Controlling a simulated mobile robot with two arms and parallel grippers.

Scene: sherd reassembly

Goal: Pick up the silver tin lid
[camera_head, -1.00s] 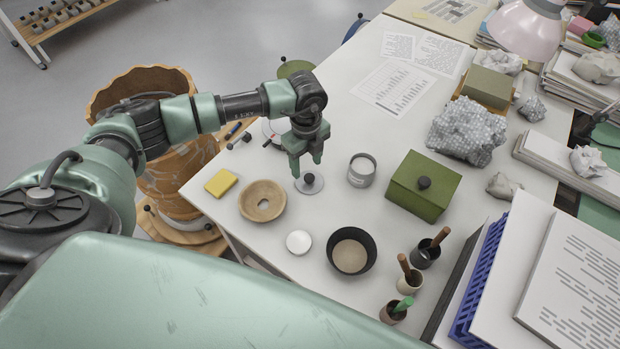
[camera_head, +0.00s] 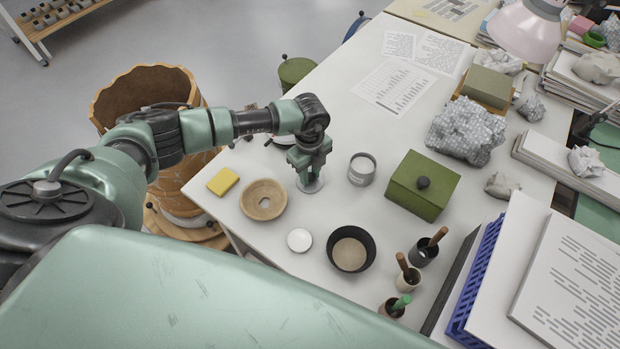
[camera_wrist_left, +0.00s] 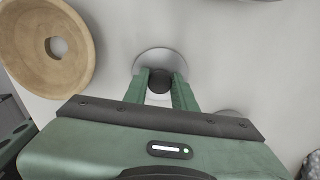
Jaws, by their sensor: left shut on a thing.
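The silver tin lid (camera_head: 312,186) is a round grey disc lying on the white table, with a dark knob on top. In the head view my left gripper (camera_head: 308,180) points down over it and hides most of it. In the left wrist view the lid (camera_wrist_left: 143,62) shows beyond the fingers, and its dark knob (camera_wrist_left: 160,82) sits between them. My left gripper (camera_wrist_left: 160,85) is shut on the knob. The lid looks flat on the table. My right gripper is not in view.
An open grey tin (camera_head: 362,170) stands just right of the lid. A tan bowl (camera_head: 263,188) with a hole is on the left, beside a yellow sponge (camera_head: 223,181). A green box (camera_head: 424,190), black bowl (camera_head: 369,238) and small white disc (camera_head: 299,240) are nearby.

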